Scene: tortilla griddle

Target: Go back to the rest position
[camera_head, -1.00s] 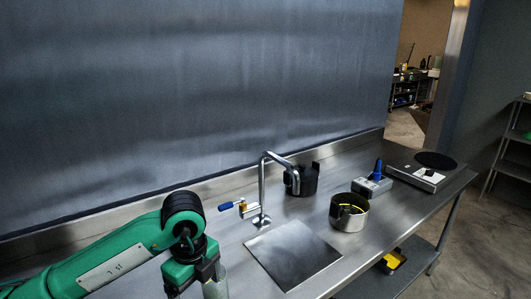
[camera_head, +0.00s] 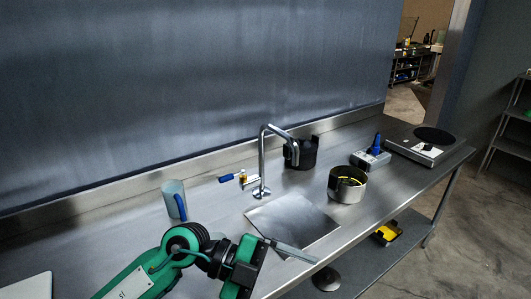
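My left gripper (camera_head: 292,250) is low in the head view, at the end of my green arm. A grey finger-like part points right over the near edge of the flat metal plate (camera_head: 292,218). I cannot tell whether it touches the plate, and the finger opening is not clear. I see nothing certain in its grasp. My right gripper is not in view.
On the steel counter are a blue-grey mug (camera_head: 173,198), a tap (camera_head: 262,160), a dark pot (camera_head: 308,152), a metal pot (camera_head: 346,190), a blue-topped device (camera_head: 371,158) and a hot plate (camera_head: 421,146). A round disc (camera_head: 326,278) shows below the counter's front edge.

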